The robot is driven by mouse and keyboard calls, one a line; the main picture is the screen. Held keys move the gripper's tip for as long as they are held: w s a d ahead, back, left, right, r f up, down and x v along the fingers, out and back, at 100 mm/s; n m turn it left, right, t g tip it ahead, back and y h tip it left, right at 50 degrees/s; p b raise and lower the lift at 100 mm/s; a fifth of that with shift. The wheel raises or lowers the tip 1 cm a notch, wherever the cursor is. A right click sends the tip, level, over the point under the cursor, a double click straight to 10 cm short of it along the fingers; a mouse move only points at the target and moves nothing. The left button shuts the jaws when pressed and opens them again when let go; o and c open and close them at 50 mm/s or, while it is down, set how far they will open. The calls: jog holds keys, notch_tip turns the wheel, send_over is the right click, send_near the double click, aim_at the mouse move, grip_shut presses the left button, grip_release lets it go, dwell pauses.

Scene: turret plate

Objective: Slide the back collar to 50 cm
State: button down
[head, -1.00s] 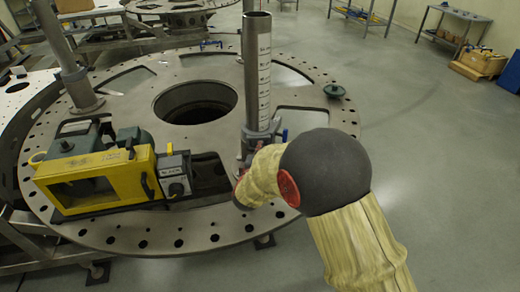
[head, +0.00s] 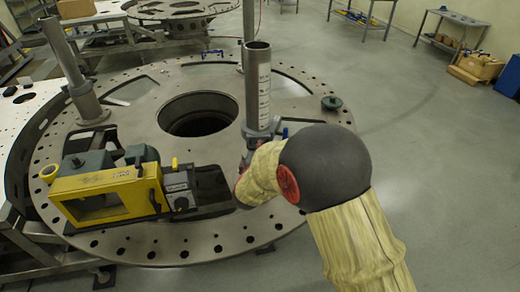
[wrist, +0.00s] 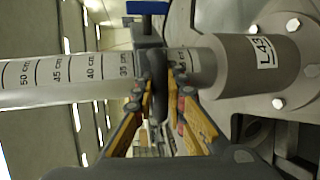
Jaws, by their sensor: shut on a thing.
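The graduated steel post (head: 258,85) stands upright on the round plate, and its scale also shows in the wrist view (wrist: 60,78), with 50, 45, 40 and 35 cm readable. A dark collar (wrist: 155,70) sits around this post just below the 35 cm mark. Its blue handle (wrist: 147,7) sticks out to one side. My gripper (wrist: 160,90) is shut on the collar, with an orange finger on either side. In the head view my arm hides most of the gripper and part of the collar (head: 258,137). The post's flanged base (wrist: 250,65) carries a label.
The round plate (head: 130,120) has a large centre hole. A yellow-framed machine (head: 105,195) stands on it left of my gripper. Another post (head: 70,65) stands at the left, and one (head: 248,22) shows behind. A green knob (head: 331,102) lies at the right rim.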

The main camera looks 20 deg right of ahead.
notch_tip(320, 180, up, 16)
jog(key=p, duration=1.1)
jog(key=shift+f+p, duration=0.2)
jog(key=shift+p, duration=0.2)
jog(key=shift+w, duration=0.1)
jog(key=c, duration=1.8)
grip_release()
jog(key=shift+f, duration=0.15)
jog(key=shift+c, duration=0.2)
jog(key=shift+o, duration=0.2)
jog(key=v, duration=1.2)
